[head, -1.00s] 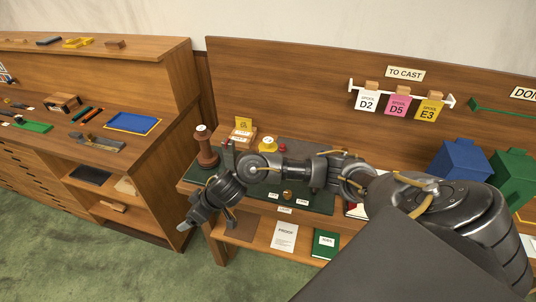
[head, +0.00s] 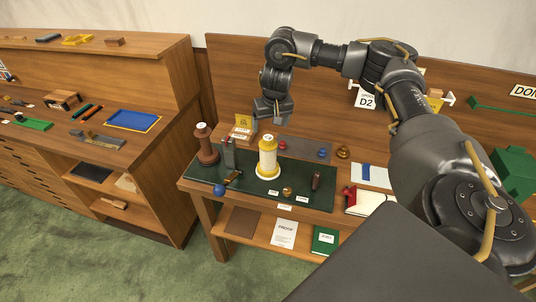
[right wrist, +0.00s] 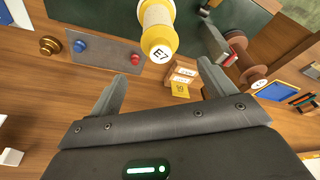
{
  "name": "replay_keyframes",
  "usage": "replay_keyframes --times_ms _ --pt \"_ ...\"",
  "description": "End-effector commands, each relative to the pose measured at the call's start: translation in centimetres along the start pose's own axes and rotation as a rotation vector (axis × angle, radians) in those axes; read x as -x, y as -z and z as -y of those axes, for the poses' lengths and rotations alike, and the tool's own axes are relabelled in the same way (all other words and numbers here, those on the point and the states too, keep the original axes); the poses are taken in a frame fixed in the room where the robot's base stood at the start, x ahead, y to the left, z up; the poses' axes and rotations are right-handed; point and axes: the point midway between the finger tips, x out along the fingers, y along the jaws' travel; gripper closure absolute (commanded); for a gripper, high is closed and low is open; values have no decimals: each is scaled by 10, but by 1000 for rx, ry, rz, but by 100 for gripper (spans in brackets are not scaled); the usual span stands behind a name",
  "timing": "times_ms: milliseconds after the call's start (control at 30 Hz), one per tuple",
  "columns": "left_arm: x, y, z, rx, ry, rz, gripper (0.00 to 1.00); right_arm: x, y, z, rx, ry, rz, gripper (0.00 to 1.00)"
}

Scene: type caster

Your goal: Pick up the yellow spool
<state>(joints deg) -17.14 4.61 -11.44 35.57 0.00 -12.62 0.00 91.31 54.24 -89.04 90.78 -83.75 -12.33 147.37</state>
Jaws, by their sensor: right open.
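The yellow spool (head: 268,158) stands upright on the dark green mat (head: 305,198) on the bench, with pale thread around its middle. In the right wrist view the yellow spool (right wrist: 158,28) shows its top label, E7, beyond the fingers. My right gripper (head: 272,117) is above the spool in the head view, pointing down. Its two fingers are apart and empty in the right wrist view (right wrist: 160,85), with a gap to the spool. My left gripper is in no view.
A brown spool (head: 206,146) stands left of the yellow one. A grey plate with blue and red knobs (head: 305,148) is behind.

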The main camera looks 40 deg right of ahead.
Motion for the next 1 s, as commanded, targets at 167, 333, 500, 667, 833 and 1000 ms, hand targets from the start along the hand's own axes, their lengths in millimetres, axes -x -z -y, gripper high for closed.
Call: replay_keyframes --times_ms 167,333,500,667,833,1000 --pt "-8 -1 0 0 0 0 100 -30 -2 0 -1 -1 4 18" --pt "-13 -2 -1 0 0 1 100 -49 -2 1 2 1 2 18" --pt "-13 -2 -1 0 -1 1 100 -52 0 1 2 1 -1 18" --pt "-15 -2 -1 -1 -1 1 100 -64 -3 1 2 1 3 18" --pt "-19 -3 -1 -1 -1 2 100 -88 -5 1 1 1 4 18" --pt "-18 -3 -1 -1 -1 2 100 -102 -4 1 3 0 1 18"
